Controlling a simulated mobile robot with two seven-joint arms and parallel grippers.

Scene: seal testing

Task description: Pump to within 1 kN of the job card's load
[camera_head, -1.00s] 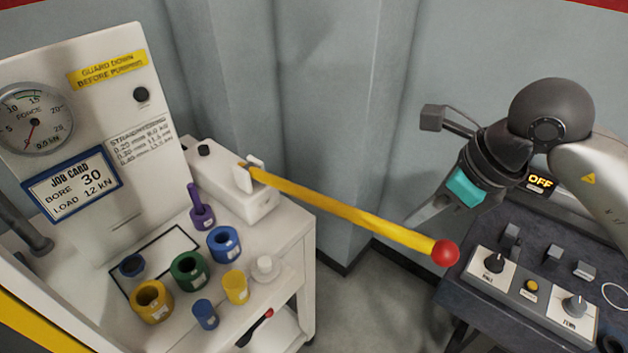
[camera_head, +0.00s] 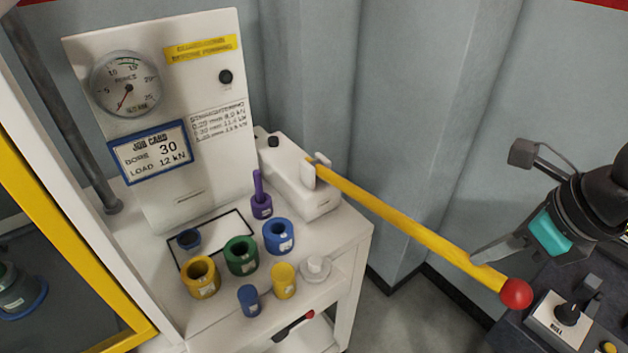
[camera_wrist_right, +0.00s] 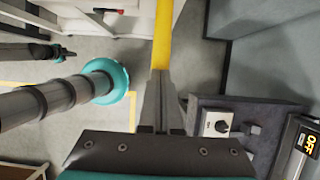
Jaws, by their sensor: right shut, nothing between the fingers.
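The yellow pump handle (camera_head: 400,221) slants down to the right from the white pump body (camera_head: 301,185) to a red ball (camera_head: 516,293). My right gripper (camera_head: 478,258) is shut and empty, its tips at the handle's upper edge near the ball; I cannot tell if they touch. In the right wrist view the shut fingers (camera_wrist_right: 161,100) lie in line with the handle (camera_wrist_right: 163,40). The job card (camera_head: 150,151) reads bore 30, load 12 kN. The force gauge (camera_head: 126,84) has its red needle pointing down-left, near the low end.
Several coloured rings and plugs stand on the white bench, including a green ring (camera_head: 241,256) and a yellow ring (camera_head: 201,277). A yellow-edged guard frame (camera_head: 60,240) stands at left. A dark control box (camera_head: 560,318) sits below my right gripper.

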